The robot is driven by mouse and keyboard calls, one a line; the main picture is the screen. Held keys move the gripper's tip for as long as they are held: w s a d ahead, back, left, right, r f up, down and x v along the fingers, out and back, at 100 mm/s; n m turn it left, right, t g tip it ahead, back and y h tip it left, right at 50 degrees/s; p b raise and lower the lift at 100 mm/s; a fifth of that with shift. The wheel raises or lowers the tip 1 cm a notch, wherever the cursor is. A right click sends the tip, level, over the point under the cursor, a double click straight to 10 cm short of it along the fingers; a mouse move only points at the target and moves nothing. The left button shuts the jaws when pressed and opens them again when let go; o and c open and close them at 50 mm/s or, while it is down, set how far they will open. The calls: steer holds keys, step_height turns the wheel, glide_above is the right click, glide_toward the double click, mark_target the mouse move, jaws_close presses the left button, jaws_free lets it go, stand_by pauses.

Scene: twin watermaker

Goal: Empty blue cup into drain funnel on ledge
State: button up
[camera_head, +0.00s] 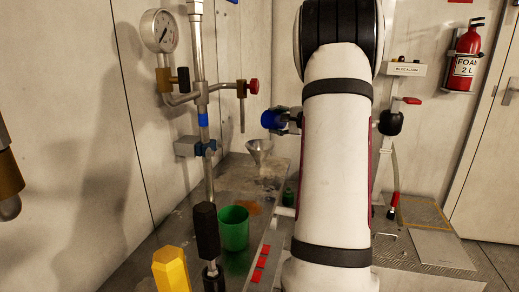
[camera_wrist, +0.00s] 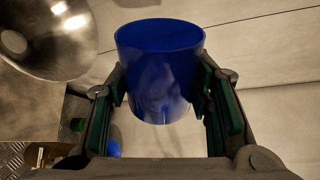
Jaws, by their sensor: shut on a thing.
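The blue cup (camera_head: 272,119) is held up in the head view, above and slightly right of the metal drain funnel (camera_head: 259,149). It looks tipped over, its mouth toward the left. My gripper (camera_head: 288,121) is shut on it, partly hidden behind my arm. In the wrist view the cup (camera_wrist: 158,85) sits between the two green-padded fingers, which touch its sides. The funnel (camera_wrist: 48,38) shows at upper left there, apart from the cup. The funnel stands over the far part of the grey ledge (camera_head: 178,243). The cup's contents cannot be made out.
A pipe (camera_head: 203,110) with a gauge (camera_head: 160,31) and a red-knobbed valve (camera_head: 253,86) rises left of the funnel. A green cup (camera_head: 233,229), a black handle (camera_head: 207,232) and a yellow object (camera_head: 173,269) stand nearer on the ledge.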

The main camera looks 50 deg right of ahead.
steer(key=shift+w+a+f+n+b, duration=0.15)
steer(key=shift+a+f+n+b, duration=0.45)
steer(key=shift+b, duration=2.4)
steer(key=shift+a+r+n+h+b, duration=0.25)
steer(key=shift+n+b, duration=0.3)
steer(key=shift+b, duration=1.1)
steer(key=shift+a+r+n+h+b, duration=0.15)
steer(key=shift+r+n+h+b, duration=0.3)
steer(key=shift+b, duration=1.2)
steer(key=shift+a+r+n, duration=0.1)
steer(key=shift+a+n, duration=0.05)
steer(key=shift+n, duration=0.35)
steer(key=shift+w+a+f, duration=0.1)
steer(key=shift+w+f, duration=0.05)
steer(key=shift+f, duration=0.55)
